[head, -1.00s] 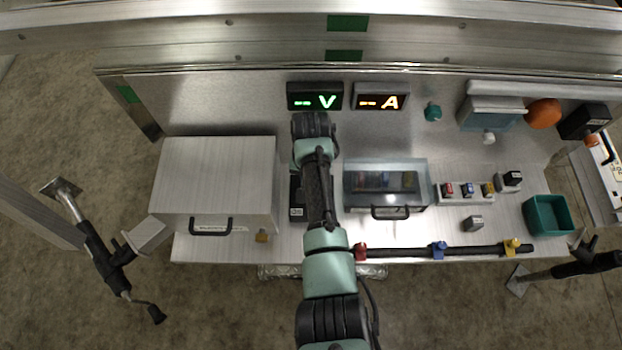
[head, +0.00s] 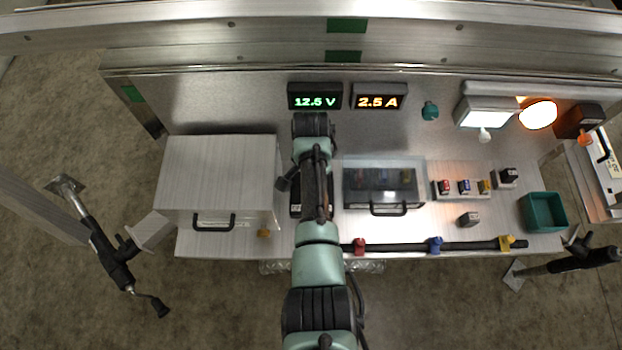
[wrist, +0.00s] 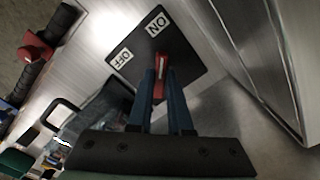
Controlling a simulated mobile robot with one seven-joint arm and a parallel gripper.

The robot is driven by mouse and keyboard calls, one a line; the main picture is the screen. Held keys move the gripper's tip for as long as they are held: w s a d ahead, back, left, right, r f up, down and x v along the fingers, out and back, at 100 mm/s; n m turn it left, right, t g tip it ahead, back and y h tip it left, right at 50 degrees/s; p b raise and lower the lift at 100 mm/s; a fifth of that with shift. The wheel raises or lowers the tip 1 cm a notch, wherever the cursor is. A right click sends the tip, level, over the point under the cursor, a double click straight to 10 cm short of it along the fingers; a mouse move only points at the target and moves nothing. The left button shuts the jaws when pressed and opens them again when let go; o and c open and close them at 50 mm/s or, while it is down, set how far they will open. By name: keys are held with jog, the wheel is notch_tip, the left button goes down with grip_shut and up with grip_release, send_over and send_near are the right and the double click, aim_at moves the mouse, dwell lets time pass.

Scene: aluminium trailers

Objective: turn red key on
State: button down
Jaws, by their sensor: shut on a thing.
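The red key (wrist: 160,78) stands on a black switch plate (wrist: 182,62) with white ON and OFF labels, seen in the wrist view. My gripper (wrist: 160,75) is shut on the red key, one blue finger on each side. The key points roughly toward the ON label (wrist: 157,22); the OFF label (wrist: 119,60) is off to its left. In the head view my arm covers most of the switch plate (head: 296,211) and hides the key. The voltage display (head: 315,101) reads 12.5 V and the current display (head: 377,102) reads 2.5 A.
A metal box (head: 215,172) stands close left of my arm, and a clear-lidded case (head: 384,172) close right. An orange lamp (head: 538,114) and a white lamp panel (head: 486,111) are lit. A green bin (head: 543,212) is at the right.

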dwell(0.3)
jog(key=c, duration=0.8)
grip_release()
jog(key=shift+c, duration=0.2)
jog(key=shift+r, duration=0.1)
notch_tip(320, 180, up, 13)
jog(key=p, duration=0.1)
